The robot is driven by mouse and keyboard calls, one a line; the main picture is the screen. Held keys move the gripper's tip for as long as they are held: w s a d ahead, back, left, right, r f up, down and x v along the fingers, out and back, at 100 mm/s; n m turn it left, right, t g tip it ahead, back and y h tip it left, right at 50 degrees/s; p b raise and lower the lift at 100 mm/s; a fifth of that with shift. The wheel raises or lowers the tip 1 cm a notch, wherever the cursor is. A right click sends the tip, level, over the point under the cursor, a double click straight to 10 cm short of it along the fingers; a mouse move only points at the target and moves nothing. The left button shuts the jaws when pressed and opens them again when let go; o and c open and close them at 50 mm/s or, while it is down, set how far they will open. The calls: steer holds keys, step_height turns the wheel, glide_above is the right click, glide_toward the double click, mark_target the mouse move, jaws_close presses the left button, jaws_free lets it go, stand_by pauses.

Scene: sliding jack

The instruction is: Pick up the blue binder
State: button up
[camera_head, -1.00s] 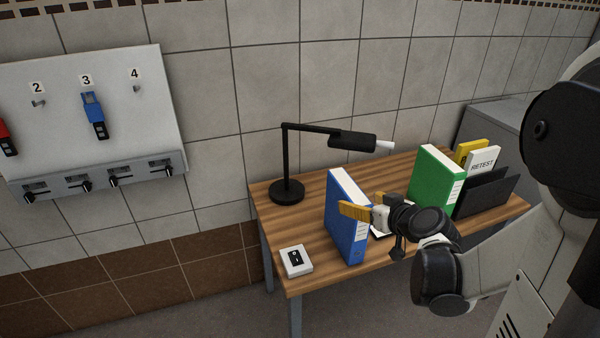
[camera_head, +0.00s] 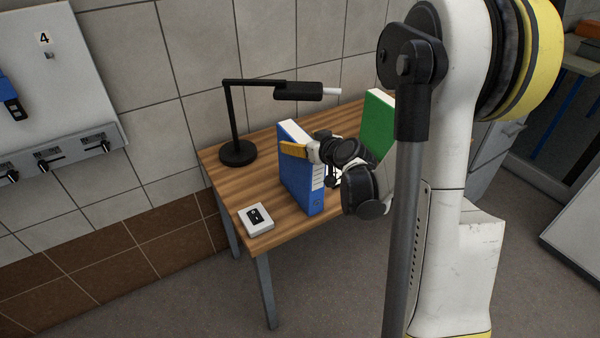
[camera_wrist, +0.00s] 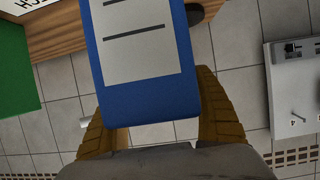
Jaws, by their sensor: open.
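The blue binder (camera_head: 301,172) stands upright on the wooden desk (camera_head: 230,185), its white label facing my arm. The fingers are open, one on each side of the binder, with a gap visible at least on the left.
A black desk lamp (camera_head: 234,125) stands behind the binder, its head reaching over the desk. A white switch box (camera_head: 256,220) sits at the front left. A green binder (camera_head: 377,122) stands to the right, partly hidden by my arm.

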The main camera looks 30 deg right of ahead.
steer(key=shift+w+f, duration=0.1)
steer(key=shift+w, duration=0.15)
steer(key=shift+s, duration=0.1)
steer(key=shift+c, duration=0.5)
steer(key=c, duration=1.4)
